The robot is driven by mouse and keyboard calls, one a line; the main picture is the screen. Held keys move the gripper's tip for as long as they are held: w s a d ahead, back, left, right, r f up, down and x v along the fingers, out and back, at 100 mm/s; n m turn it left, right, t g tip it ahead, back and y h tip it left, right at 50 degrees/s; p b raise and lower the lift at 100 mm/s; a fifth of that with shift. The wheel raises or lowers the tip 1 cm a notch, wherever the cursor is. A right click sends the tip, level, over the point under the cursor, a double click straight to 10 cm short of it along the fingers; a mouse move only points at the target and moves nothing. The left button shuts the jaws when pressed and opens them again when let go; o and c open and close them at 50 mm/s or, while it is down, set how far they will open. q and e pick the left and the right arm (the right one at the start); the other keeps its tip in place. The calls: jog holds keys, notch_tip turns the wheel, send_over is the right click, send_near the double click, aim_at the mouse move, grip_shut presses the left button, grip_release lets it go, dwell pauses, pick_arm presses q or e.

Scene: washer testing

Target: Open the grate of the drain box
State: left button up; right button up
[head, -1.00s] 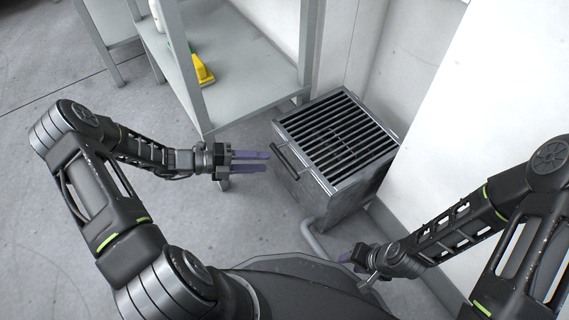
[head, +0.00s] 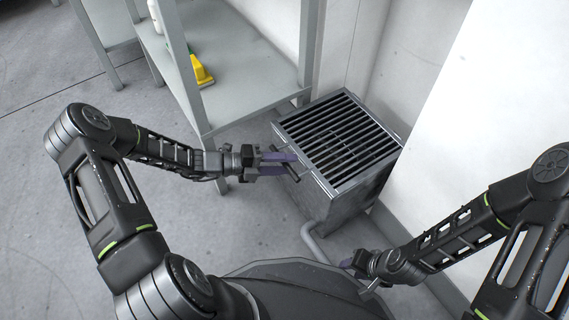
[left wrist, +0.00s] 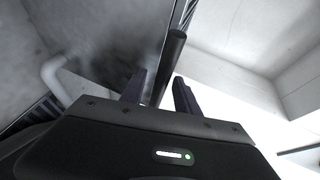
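The drain box (head: 335,207) is a grey metal box against the wall, with a dark slatted grate (head: 340,135) lying flat and closed on top. A dark bar handle (left wrist: 167,65) runs along its near left edge. My left gripper (head: 289,163) is at this handle, its purple fingers reaching the box's left edge in the head view. In the left wrist view, the fingers (left wrist: 160,88) are apart, with the bar between them; I cannot see them pressed on it. My right gripper (head: 349,264) is low in front of the box by the pipe, its fingers partly hidden.
A grey pipe (head: 312,243) leaves the box low at the front. A metal shelf table (head: 225,90) stands left of the box, with a yellow object (head: 202,73) on it. A white panel (head: 480,110) stands close on the right. The floor at left is clear.

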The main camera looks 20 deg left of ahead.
pick_arm(q)
jog(key=shift+c, duration=0.5)
grip_shut()
dwell(0.8)
